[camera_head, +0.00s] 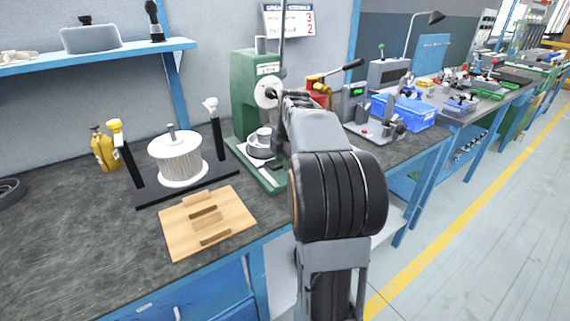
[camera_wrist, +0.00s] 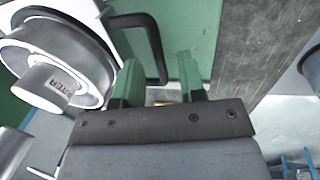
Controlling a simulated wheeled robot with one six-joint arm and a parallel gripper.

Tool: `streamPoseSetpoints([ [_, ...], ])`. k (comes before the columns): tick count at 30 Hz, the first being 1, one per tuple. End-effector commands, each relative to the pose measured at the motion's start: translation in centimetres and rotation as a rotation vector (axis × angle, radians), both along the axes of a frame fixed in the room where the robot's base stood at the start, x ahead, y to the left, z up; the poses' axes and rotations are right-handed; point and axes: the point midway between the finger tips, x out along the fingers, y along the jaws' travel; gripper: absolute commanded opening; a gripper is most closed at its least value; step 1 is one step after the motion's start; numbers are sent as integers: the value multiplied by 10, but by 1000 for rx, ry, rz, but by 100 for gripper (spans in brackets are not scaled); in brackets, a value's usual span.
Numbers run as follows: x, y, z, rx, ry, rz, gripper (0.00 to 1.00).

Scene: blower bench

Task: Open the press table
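The green press (camera_head: 244,95) stands on the bench in the head view, left of my arm. A round pale part with a cup-like piece (camera_head: 262,137) sits low on it; I cannot tell if this is its table. In the wrist view, a large silver round part with lettering (camera_wrist: 88,58) lies at the left. A bent black handle (camera_wrist: 152,38) reaches from it over green metal. My gripper (camera_wrist: 158,68) has its two green fingers apart, with the handle's lower end seen between them. I cannot tell whether they touch it. My arm hides the gripper in the head view.
A wooden block with slots (camera_head: 190,232) and a white ribbed rotor on a black stand (camera_head: 178,163) are left of the press. A yellow bottle (camera_head: 103,150) stands behind. A blue bin (camera_head: 404,110) is to the right. The bench's left front is clear.

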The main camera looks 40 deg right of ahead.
Motion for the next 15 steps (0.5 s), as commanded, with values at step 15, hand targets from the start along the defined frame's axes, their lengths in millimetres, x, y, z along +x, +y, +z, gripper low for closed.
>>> streamPoseSetpoints([
  [15,1,0,-5,0,1,0,27],
])
